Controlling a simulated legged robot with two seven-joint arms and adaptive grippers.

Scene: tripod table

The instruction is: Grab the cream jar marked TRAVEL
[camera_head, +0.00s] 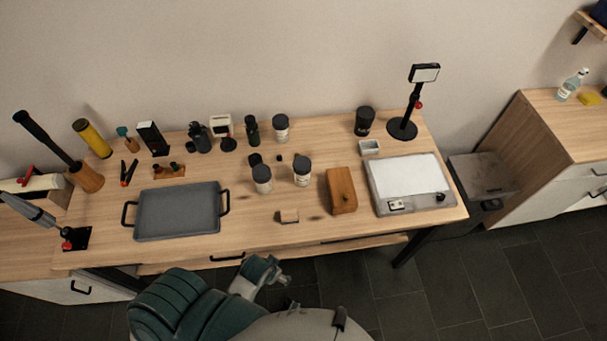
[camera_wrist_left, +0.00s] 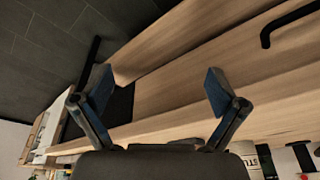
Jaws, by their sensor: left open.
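Three pale jars with dark lids stand upright on the table (camera_head: 240,232) in the head view: a front left jar (camera_head: 262,181), a front right jar (camera_head: 302,174) and a back jar (camera_head: 281,132). Their labels are too small to read, so I cannot tell which is marked TRAVEL. In the left wrist view my left gripper (camera_wrist_left: 160,88) is open and empty, its dark fingers spread before the table's wooden edge. A pale labelled container (camera_wrist_left: 267,160) shows partly at that view's lower right. My right gripper is not in view.
A grey tray (camera_head: 178,212) lies left of the jars. A wooden block (camera_head: 341,190) and a pale-topped device (camera_head: 405,178) are to their right. A small block (camera_head: 289,216) lies in front. Bottles and tools line the back. A black container (camera_head: 365,121) stands back right.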

